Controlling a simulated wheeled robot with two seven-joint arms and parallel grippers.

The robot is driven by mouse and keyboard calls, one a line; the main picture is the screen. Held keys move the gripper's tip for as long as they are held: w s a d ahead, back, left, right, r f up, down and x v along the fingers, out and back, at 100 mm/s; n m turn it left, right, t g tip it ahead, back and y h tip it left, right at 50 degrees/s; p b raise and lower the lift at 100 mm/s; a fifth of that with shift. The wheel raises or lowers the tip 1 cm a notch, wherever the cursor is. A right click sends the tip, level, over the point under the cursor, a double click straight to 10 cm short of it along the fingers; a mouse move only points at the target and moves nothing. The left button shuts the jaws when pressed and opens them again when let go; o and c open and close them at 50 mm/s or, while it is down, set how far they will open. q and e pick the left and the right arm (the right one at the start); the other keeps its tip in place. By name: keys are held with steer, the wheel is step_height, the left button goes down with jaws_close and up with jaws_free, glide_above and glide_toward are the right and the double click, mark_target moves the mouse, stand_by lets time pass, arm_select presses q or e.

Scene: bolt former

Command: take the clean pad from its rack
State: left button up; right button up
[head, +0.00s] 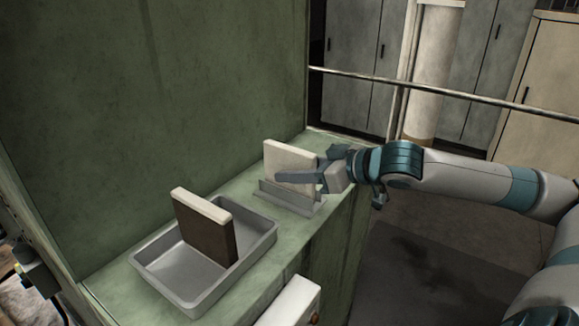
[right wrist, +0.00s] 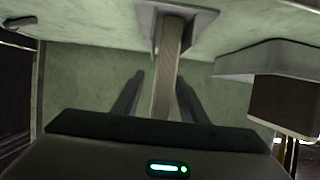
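The clean pad (head: 289,160), a pale upright slab, stands in a low grey metal rack (head: 291,200) on the green ledge. My right gripper (head: 318,172) reaches in from the right at the pad, with one finger across its near face. In the right wrist view the pad (right wrist: 166,85) shows edge-on between the two spread fingers (right wrist: 160,88). A gap shows on the left side; the right finger is close to the pad, and I cannot tell whether it touches. The rack (right wrist: 176,10) shows at the top there. My left gripper is not in view.
A grey metal tray (head: 160,272) on the ledge holds a second upright pad with a brown face (head: 207,229). A green wall (head: 180,90) rises behind the ledge. A pale box (head: 291,303) is at the ledge's front. A rail (head: 450,94) runs behind my right arm.

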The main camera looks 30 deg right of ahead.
steer(key=shift+w+a+r, duration=0.2)
steer(key=shift+w+a, duration=0.05)
steer(key=shift+f+p+x, duration=0.25)
steer(key=shift+p+x, duration=0.45)
steer(key=shift+x, duration=0.4)
steer(key=shift+d, duration=0.1)
steer(key=shift+s, duration=0.1)
jaws_close()
